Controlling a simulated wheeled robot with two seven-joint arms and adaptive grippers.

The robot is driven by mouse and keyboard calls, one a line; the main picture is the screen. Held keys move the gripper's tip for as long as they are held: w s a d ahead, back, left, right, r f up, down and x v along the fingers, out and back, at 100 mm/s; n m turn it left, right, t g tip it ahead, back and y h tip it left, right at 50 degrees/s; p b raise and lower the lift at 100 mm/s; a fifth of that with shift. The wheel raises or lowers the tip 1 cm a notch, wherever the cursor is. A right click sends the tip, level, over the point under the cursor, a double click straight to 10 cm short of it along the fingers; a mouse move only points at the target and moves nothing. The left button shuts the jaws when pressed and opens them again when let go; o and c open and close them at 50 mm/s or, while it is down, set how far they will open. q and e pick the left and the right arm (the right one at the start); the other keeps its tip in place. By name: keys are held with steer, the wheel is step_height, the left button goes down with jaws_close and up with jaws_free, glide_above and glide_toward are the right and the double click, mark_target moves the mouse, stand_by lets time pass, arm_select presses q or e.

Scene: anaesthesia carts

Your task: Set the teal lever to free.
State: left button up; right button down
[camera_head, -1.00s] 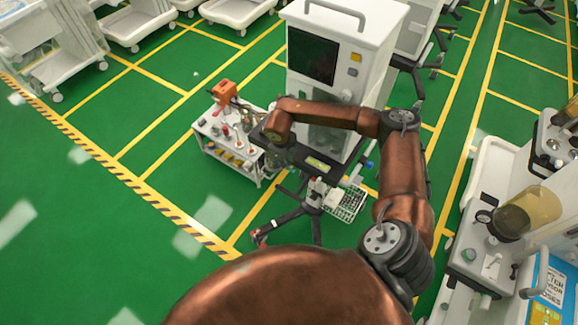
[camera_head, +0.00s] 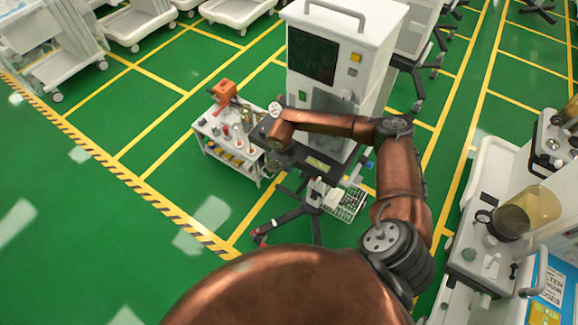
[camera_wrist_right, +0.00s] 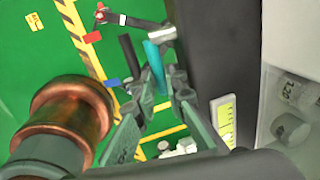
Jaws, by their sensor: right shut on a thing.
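The teal lever (camera_wrist_right: 155,65) shows in the right wrist view as a short teal bar beside a metal cylinder. Its lower end is between the fingertips of my right gripper (camera_wrist_right: 163,88), which is shut on it. In the head view my right gripper (camera_head: 270,150) is small and dark at the front left of the white anaesthesia cart (camera_head: 345,42); the lever cannot be made out there. Any marking for free cannot be read. My left gripper is not in view.
A small white trolley (camera_head: 213,139) with bottles and an orange box (camera_head: 224,91) stands left of the cart. A wire basket (camera_head: 346,204) sits at the cart's lower front. Dark cart legs (camera_head: 285,217) spread over the green floor. Open floor lies to the left.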

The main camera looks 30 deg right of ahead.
steer(key=shift+w, duration=0.1)
stand_by(0.6)
steer(key=shift+w+a+r+g+h+b, duration=0.1)
steer(key=shift+w+g+h+b, duration=0.1)
steer(key=shift+g+b, duration=0.2)
steer(key=shift+w+a+r+g+h+b, duration=0.1)
steer(key=shift+g+h+b, duration=0.1)
steer(key=shift+g+b, duration=0.15)
steer(key=g+b, duration=0.1)
steer(key=b, duration=0.1)
steer(key=w+g+h+b, duration=0.1)
steer(key=b, duration=0.1)
steer(key=r+g+b, duration=0.1)
steer(key=g+b, duration=0.1)
steer(key=shift+w+a+r+n+h, duration=0.1)
steer(key=shift+w+a+n+h, duration=0.05)
steer(key=shift+a+n+h, duration=0.2)
steer(key=shift+w+r+g+h+b, duration=0.1)
steer(key=shift+r+g+h+b, duration=0.2)
steer(key=shift+b, duration=0.45)
steer(key=shift+d, duration=0.1)
steer(key=c, duration=2.2)
jaws_free()
steer(key=shift+c, duration=0.2)
